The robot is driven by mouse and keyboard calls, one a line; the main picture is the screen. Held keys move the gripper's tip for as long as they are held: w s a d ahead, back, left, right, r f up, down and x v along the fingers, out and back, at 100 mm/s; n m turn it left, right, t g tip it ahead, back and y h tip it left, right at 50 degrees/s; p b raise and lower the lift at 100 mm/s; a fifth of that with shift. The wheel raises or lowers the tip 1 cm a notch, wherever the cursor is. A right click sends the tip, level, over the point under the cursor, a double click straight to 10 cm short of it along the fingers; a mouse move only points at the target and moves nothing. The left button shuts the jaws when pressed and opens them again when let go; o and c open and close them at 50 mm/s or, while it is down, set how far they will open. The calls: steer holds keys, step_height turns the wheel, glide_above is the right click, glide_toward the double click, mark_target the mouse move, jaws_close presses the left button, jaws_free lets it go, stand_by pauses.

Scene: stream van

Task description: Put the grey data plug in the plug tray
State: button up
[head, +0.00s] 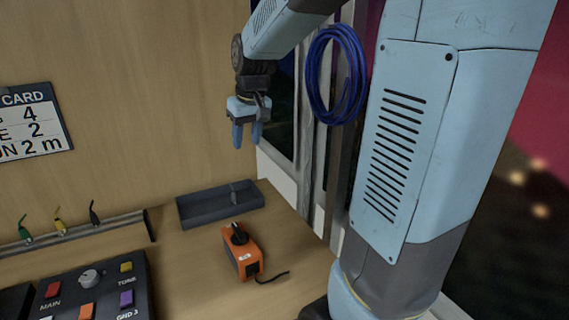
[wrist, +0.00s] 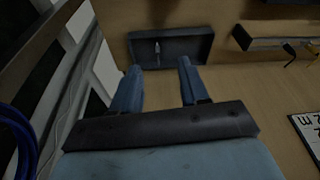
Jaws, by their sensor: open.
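The plug tray (head: 203,214) is a shallow dark grey tray on the wooden counter near the back wall; the wrist view shows it ahead of the fingers (wrist: 190,47). A small grey plug (head: 234,191), which looks like the grey data plug, is inside it; it also shows pale in the wrist view (wrist: 157,47). Whether it lies flat or leans is hard to tell. My gripper (head: 246,144) is above the tray, fingers pointing down, open and empty. In the wrist view its blue fingers (wrist: 158,66) are well apart with nothing between them.
A rail (head: 100,228) left of the tray holds green (head: 26,232), yellow (head: 59,224) and dark (head: 93,215) plugs. An orange box (head: 243,253) with a black cable stands in front of the tray. A button panel (head: 105,285) is front left. Blue cable (head: 337,75) hangs right.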

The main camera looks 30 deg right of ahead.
steer(key=s+r+m+t, duration=0.1)
steer(key=s+r+t, duration=0.1)
steer(key=s, duration=1.9)
steer(key=shift+s+a+r+m+t+h, duration=0.2)
steer(key=shift+s+m+t+h, duration=0.05)
steer(key=shift+m+t+h, duration=0.05)
steer(key=shift+d, duration=0.1)
